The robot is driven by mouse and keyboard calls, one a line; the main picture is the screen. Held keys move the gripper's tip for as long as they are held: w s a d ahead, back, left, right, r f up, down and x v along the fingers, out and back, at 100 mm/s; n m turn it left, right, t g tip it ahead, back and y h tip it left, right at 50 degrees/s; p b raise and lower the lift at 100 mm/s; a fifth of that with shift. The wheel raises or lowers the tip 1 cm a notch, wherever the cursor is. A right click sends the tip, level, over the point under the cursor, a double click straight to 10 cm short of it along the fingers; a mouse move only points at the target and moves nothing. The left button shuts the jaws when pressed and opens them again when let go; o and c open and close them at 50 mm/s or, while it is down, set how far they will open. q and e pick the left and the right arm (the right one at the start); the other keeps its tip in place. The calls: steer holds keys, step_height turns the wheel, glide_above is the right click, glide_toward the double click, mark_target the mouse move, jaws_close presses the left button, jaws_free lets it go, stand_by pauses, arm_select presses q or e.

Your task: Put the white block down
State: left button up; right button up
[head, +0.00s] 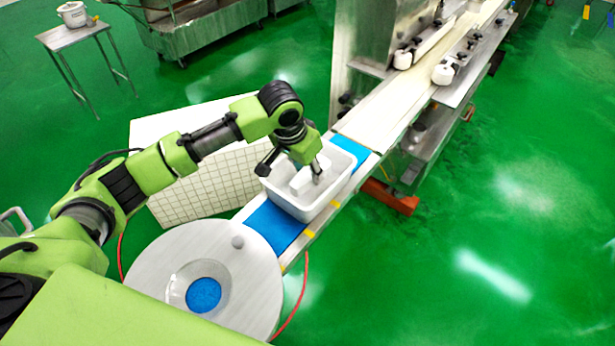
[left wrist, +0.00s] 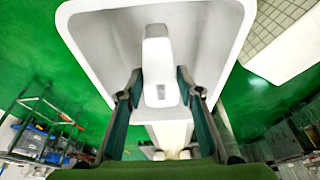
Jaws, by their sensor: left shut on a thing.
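The white block (left wrist: 158,65) sits between the two fingers of my left gripper (left wrist: 158,82) in the left wrist view, and the gripper is shut on it. In the head view the left gripper (head: 293,172) reaches down into a white tub (head: 310,212), with the block (head: 301,181) inside the tub's rim. The tub also fills the top of the left wrist view (left wrist: 90,40). I cannot tell whether the block touches the tub's floor. My right gripper is not in view.
The tub stands on a blue conveyor belt (head: 274,228). A round metal disc with a blue-bottomed funnel (head: 250,290) lies at the near end. A white gridded panel (head: 205,190) is left of the belt. The machine (head: 385,60) stands behind; green floor is clear at right.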

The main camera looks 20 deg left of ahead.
mark_target(306, 174)
arm_select(q)
step_height(306, 174, down, 2)
steer(key=shift+f+p, duration=0.25)
steer(key=shift+p, duration=0.1)
steer(key=shift+f, duration=0.35)
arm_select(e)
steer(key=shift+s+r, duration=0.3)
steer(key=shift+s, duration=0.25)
arm_select(q)
steer(key=shift+f, duration=0.1)
steer(key=o, duration=1.2)
steer(key=shift+o, duration=0.2)
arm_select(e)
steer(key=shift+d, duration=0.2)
arm_select(q)
steer(key=shift+r, duration=0.45)
steer(key=v, duration=1.1)
steer(key=shift+s+a+r, duration=0.1)
steer(key=shift+s+r, duration=0.05)
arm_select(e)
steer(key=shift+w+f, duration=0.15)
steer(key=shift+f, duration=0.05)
